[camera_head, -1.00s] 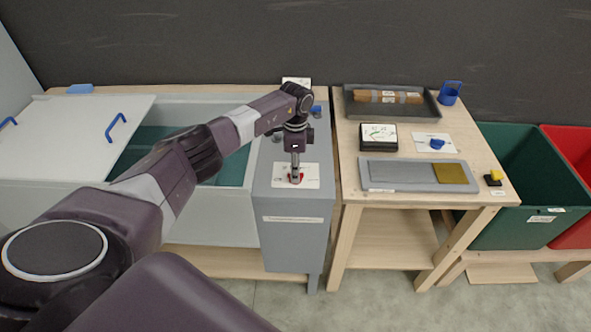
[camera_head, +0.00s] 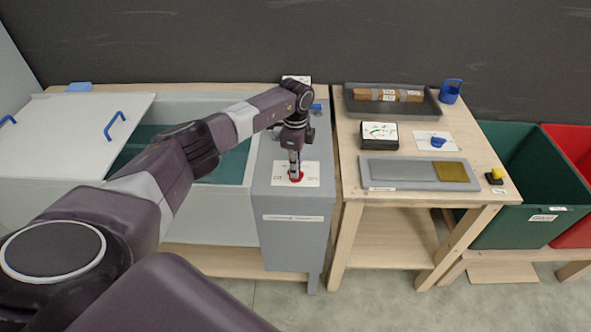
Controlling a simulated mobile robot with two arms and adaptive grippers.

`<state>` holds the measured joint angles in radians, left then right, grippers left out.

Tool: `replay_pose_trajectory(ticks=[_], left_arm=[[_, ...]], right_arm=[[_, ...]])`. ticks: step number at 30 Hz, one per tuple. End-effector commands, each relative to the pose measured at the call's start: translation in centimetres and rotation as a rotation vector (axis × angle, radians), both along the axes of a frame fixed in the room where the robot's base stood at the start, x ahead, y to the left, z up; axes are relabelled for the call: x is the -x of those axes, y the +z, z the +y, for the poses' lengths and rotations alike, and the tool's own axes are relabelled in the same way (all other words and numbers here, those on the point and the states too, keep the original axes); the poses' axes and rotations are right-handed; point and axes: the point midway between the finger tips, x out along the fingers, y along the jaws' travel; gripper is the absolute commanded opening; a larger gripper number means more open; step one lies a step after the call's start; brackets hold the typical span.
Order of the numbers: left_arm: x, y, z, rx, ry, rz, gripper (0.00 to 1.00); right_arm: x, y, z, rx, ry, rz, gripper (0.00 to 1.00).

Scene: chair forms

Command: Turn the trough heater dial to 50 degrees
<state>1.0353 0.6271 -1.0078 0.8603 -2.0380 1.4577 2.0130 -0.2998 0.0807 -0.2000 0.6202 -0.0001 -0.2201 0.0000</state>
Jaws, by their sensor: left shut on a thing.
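The heater dial (camera_head: 298,179) is a red knob on a white marked plate (camera_head: 312,172). The plate lies on top of the grey heater box (camera_head: 292,240) beside the trough. My left gripper (camera_head: 295,176) points straight down and is shut on the red dial, covering most of it. The marks on the plate are too small to read, so the dial's setting cannot be told. The trough (camera_head: 230,208) holds dark green liquid and stands left of the box. My right gripper is not in view.
A white lid with blue handles (camera_head: 80,140) covers the trough's left part. To the right, a wooden table (camera_head: 475,140) holds a dark tray (camera_head: 420,108), a gauge (camera_head: 379,135), a blue knob (camera_head: 438,142) and a grey plate (camera_head: 400,172). Green (camera_head: 520,225) and red bins stand far right.

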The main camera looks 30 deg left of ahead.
Motion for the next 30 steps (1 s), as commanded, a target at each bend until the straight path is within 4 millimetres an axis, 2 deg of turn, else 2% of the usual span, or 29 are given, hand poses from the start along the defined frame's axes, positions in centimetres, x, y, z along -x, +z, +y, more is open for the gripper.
replay_pose_trajectory(ticks=[30], left_arm=[[-0.1, -0.1, 0.0, -0.001, -0.965, -0.003, 0.0]], right_arm=[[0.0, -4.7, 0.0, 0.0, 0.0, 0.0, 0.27]])
